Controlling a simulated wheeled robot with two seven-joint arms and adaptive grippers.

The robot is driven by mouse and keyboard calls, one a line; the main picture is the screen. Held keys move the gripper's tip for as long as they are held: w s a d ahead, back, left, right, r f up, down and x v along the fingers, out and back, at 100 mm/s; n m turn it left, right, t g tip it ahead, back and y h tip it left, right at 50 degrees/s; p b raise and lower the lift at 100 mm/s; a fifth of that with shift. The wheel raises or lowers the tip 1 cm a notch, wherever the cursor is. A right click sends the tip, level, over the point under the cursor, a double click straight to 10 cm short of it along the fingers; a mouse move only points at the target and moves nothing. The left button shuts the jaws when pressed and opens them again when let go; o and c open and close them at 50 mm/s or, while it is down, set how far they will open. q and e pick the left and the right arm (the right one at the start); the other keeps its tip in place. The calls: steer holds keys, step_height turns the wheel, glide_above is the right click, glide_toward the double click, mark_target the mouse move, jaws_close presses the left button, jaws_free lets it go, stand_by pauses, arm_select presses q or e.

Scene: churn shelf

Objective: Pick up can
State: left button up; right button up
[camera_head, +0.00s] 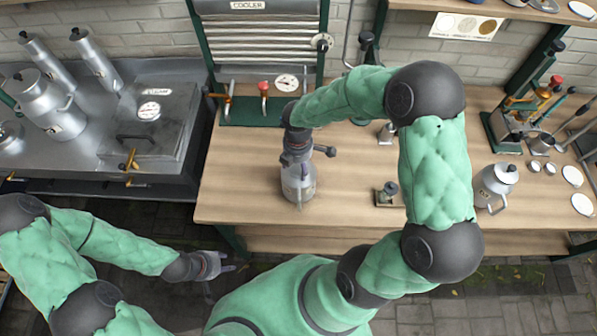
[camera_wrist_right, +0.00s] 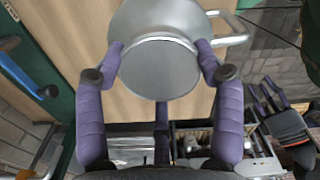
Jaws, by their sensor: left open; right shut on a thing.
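A metal can (camera_head: 299,190) is at the left part of the wooden counter. In the right wrist view the silver can (camera_wrist_right: 158,68) shows a round top and a side handle. My right gripper (camera_head: 298,170) reaches down over it. In the wrist view its purple fingers (camera_wrist_right: 160,52) are shut on the can from both sides. Whether the can's base touches the counter I cannot tell. My left gripper (camera_head: 222,264) is open and empty, low in front of the counter's left end.
The wooden counter (camera_head: 245,185) also holds another metal can (camera_head: 495,186) at right and a small tamper-like tool (camera_head: 388,193). The cooler (camera_head: 262,60) stands behind. A steel bench (camera_head: 90,160) with large cans (camera_head: 48,105) is at left.

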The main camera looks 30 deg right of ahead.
steer(key=shift+w+r, duration=0.1)
steer(key=shift+r, duration=1.15)
steer(key=shift+c, duration=0.2)
steer(key=s+d+r+p, duration=0.2)
steer(key=s+d+r, duration=0.3)
steer(key=s+r, duration=0.5)
steer(key=s, duration=0.3)
steer(key=shift+s+r, duration=0.15)
steer(key=shift+r, duration=0.1)
